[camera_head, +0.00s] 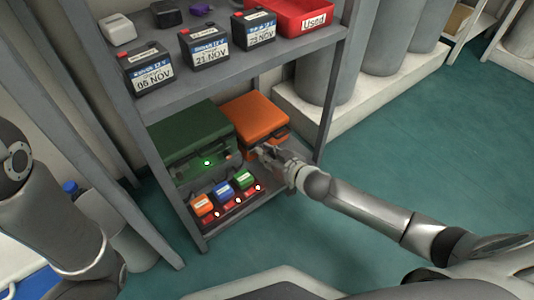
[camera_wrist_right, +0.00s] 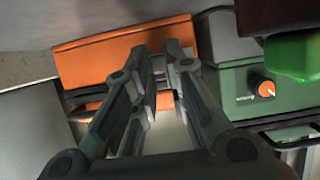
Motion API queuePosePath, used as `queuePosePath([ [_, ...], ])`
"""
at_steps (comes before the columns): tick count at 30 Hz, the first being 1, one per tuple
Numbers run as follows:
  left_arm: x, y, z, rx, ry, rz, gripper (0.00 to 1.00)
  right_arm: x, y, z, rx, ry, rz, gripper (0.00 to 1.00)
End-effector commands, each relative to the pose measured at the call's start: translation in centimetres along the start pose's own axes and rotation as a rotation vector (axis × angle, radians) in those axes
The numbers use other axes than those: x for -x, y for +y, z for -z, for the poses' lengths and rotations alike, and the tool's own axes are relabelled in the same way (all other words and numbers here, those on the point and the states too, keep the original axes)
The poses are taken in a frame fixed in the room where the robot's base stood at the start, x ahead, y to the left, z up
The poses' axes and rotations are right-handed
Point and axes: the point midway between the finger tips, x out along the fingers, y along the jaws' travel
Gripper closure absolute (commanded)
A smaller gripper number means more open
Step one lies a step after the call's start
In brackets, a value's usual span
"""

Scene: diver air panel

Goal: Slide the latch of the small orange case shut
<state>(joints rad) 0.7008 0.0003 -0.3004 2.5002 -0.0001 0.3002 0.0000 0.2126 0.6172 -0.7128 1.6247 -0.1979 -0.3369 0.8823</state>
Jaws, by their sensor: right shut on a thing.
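The small orange case (camera_head: 256,113) sits on the lower shelf, right of a larger green case. Its orange lid also shows in the right wrist view (camera_wrist_right: 108,58), with a dark seam under it. My right gripper (camera_head: 260,151) is at the front of the orange case. In the right wrist view its fingers (camera_wrist_right: 172,58) are close together at the case front, shut on the latch, which they mostly hide. I cannot tell how far the latch is slid. My left arm shows at the left edge, but its gripper is out of view.
The green case (camera_head: 187,124) stands close beside the orange one. Small orange, blue and green boxes (camera_head: 223,189) stand in front of it. The upper shelf (camera_head: 200,92) holds dated batteries and a red bin (camera_head: 290,17) marked Used. Open floor (camera_head: 400,150) lies to the right.

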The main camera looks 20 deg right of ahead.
Motion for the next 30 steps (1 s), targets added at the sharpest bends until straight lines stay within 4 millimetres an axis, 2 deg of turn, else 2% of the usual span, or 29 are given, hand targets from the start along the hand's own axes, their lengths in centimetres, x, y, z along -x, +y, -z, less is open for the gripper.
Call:
queuePosePath([
  [7,-1.8,-0.4,-0.7,0.0,-0.002,0.0,0.64,0.1,-2.0,0.3,-0.004,-0.001,0.002,1.0],
  [16,-1.6,-0.4,-0.6,-0.001,-0.001,0.0,0.64,0.0,-2.4,0.0,-0.001,0.001,0.006,1.0],
  [17,-1.6,-0.4,-0.6,-0.001,-0.001,0.0,0.64,0.0,-2.4,0.0,-0.001,0.001,0.006,0.84],
  [21,-1.6,-0.4,-0.6,-0.001,-0.001,0.0,0.64,0.0,-2.4,0.0,-0.001,0.001,0.006,0.66],
  [30,-1.6,-0.4,-0.7,-0.001,-0.004,0.002,0.64,0.0,-2.2,0.0,0.0,0.0,0.003,0.64],
])
